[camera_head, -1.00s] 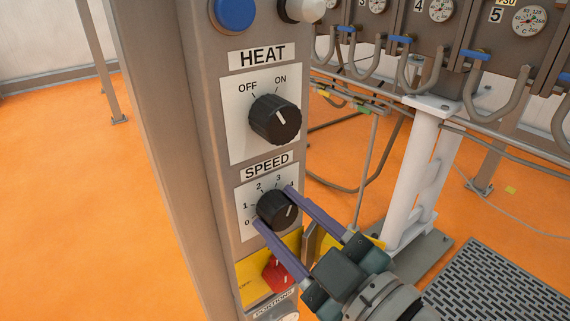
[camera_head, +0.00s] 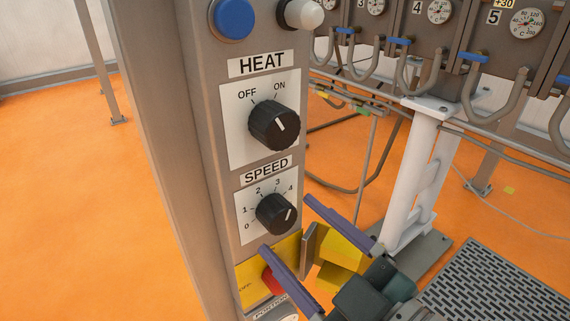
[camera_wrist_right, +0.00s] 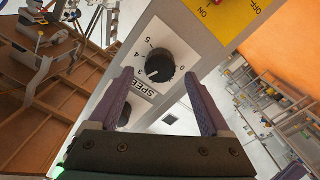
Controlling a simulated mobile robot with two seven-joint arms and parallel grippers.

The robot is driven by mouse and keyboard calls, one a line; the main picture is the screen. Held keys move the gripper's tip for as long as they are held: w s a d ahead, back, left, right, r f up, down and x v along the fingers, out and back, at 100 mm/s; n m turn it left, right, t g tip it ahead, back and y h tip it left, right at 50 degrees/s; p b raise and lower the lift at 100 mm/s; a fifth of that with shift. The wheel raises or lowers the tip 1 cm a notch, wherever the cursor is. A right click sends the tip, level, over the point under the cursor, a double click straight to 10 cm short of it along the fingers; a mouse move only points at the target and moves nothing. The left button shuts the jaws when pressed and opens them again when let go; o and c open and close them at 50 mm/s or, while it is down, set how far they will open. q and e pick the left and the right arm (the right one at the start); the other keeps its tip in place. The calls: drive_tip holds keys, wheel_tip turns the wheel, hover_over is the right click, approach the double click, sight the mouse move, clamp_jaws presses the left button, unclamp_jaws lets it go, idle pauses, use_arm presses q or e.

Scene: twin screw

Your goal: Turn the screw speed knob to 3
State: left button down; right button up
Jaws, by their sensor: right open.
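The black speed knob (camera_head: 276,213) sits on a white dial plate under the SPEED label (camera_head: 265,170). Its white mark points up and slightly right in the head view, toward the 3–4 side. In the right wrist view the knob (camera_wrist_right: 157,67) has its mark pointing roughly at the 3. My right gripper (camera_head: 286,226) is open and empty, with its two purple fingers spread in front of and below the knob, apart from it. In the wrist view the fingertips (camera_wrist_right: 158,73) stand on either side of the knob. My left gripper is not in view.
The HEAT knob (camera_head: 274,125) sits above on the same panel, with a blue button (camera_head: 233,18) at the top. A yellow plate (camera_head: 255,282) with a red switch (camera_head: 272,281) lies below, partly behind my gripper. Gauges and pipes stand behind right.

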drive_tip(key=v, duration=0.7)
drive_tip(key=shift+p, duration=0.3)
drive_tip(key=shift+r, duration=0.1)
drive_tip(key=d+r+m+g+h+p, duration=0.3)
drive_tip(key=d+r+m+h+p, duration=0.3)
drive_tip(key=d+m+h+p, duration=0.15)
drive_tip(key=s+d+r+m+g+h+p, duration=0.1)
drive_tip(key=s+d+r+m+g+p, duration=0.1)
drive_tip(key=s+r+g+p, duration=0.4)
drive_tip(key=s+d+r+m+g+h+p, duration=0.2)
drive_tip(key=s+d+r+m+p, duration=0.15)
drive_tip(key=s, duration=0.45)
wheel_tip(320, 180, up, 36)
drive_tip(key=n+p, duration=0.1)
drive_tip(key=p, duration=3.4)
drive_tip(key=shift+a+r+p, duration=0.15)
drive_tip(key=shift+a+p, duration=0.2)
drive_tip(key=shift+p, duration=0.05)
